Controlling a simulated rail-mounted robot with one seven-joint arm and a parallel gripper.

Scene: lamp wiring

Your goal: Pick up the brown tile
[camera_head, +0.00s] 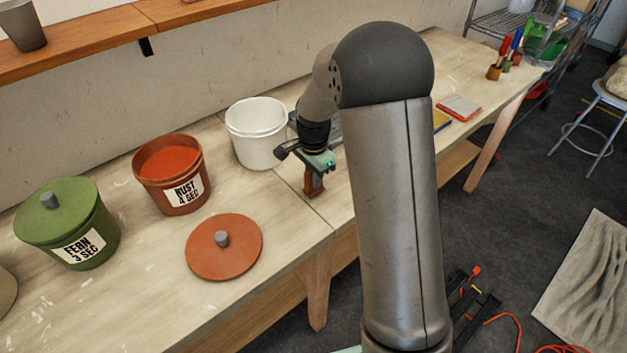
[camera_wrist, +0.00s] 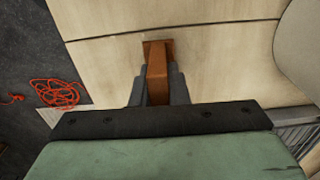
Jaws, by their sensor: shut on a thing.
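The brown tile (camera_head: 313,189) is upright under my gripper (camera_head: 315,172) in the head view, above or on the bench near the seam between two tabletops. In the wrist view the brown tile (camera_wrist: 157,75) is between the two grey fingers of my gripper (camera_wrist: 157,87), which are shut on it. Its far end flares wider past the fingertips. I cannot tell whether its lower end touches the bench.
A white bucket (camera_head: 257,146) stands left of my gripper. An open rust pot (camera_head: 172,188) and a lidded green pot (camera_head: 78,238) stand further left. A rust lid (camera_head: 208,262) lies on the bench (camera_head: 150,300). Brushes (camera_head: 505,58) stand at the far right end.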

